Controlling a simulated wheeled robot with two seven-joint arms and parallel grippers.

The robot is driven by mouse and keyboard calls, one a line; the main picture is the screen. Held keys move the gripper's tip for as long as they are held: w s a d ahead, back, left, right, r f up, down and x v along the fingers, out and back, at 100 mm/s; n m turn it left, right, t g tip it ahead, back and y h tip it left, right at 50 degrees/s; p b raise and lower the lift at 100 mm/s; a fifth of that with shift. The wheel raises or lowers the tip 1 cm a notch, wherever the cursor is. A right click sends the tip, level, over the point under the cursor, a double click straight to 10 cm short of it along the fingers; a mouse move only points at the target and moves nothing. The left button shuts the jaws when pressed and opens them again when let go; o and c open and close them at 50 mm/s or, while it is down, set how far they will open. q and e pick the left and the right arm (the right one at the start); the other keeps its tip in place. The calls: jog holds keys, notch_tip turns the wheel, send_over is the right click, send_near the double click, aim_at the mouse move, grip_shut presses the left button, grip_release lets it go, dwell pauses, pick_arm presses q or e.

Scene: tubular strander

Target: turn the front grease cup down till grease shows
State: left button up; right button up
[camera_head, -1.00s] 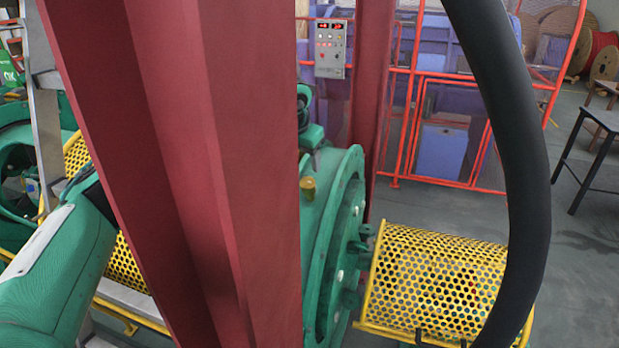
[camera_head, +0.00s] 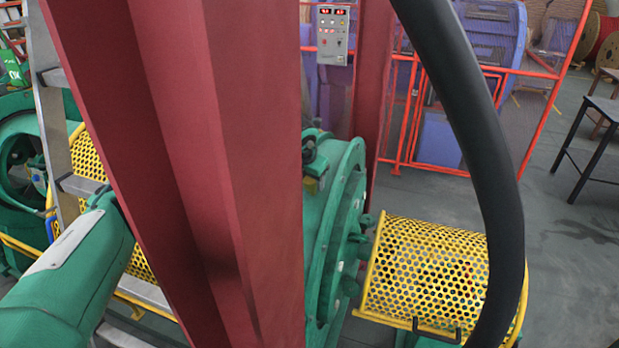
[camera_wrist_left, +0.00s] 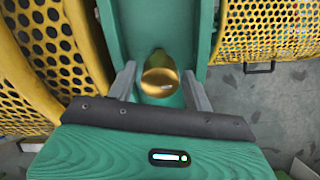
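The grease cup (camera_wrist_left: 160,77), a brass-coloured round cup, sits on a green machine part and shows from above in the left wrist view. The two fingers of my left gripper (camera_wrist_left: 161,88) stand on either side of it, with a visible gap at each side. In the head view my green left arm comes in from the left and passes behind a red column. A small yellowish bit of the cup (camera_head: 312,185) shows right of the column, below a dark part. The left fingers are not clear there. No grease can be made out. My right gripper is not in view.
The broad red column (camera_head: 210,170) hides much of the head view. A green flanged disc (camera_head: 345,220) and a yellow perforated guard (camera_head: 425,275) stand right of it. A stepladder (camera_head: 60,150) is at left. An orange-red fence (camera_head: 480,170) and control panel (camera_head: 333,35) are behind.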

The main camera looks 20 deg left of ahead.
pick_arm(q)
jog(key=c, duration=0.7)
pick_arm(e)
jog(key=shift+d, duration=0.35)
